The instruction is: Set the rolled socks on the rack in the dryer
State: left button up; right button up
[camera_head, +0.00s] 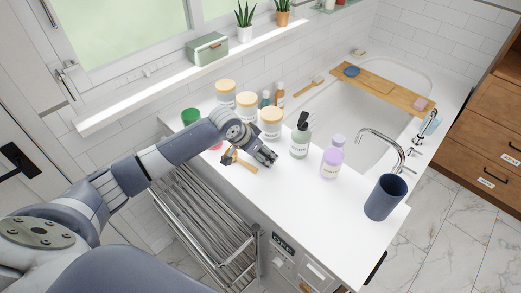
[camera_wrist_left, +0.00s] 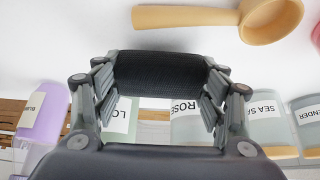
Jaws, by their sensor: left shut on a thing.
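My left gripper (camera_head: 267,158) is above the white counter, between the jars and the wooden scoop. In the left wrist view, its fingers (camera_wrist_left: 158,92) are shut on a dark, ribbed roll, the rolled socks (camera_wrist_left: 158,74), lying crosswise between them. In the head view the socks are mostly hidden by the gripper. A metal rack of bars (camera_head: 205,222) stands below the counter's left front edge. An appliance front with a small display (camera_head: 284,244) is under the counter; its inside is not visible. My right gripper is out of view.
The white counter (camera_head: 315,210) holds several lidded jars (camera_head: 246,104), a green pump bottle (camera_head: 300,138), a lilac bottle (camera_head: 332,160), a dark blue cup (camera_head: 385,198) and a wooden scoop (camera_wrist_left: 200,17). The counter's middle front is clear. A bathtub (camera_head: 335,115) lies behind.

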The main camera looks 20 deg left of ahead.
pick_arm(q)
jog(key=shift+f, duration=0.15)
jog(key=shift+f, duration=0.1)
jog(key=o, duration=0.6)
jog(key=shift+f, duration=0.1)
jog(key=o, duration=0.4)
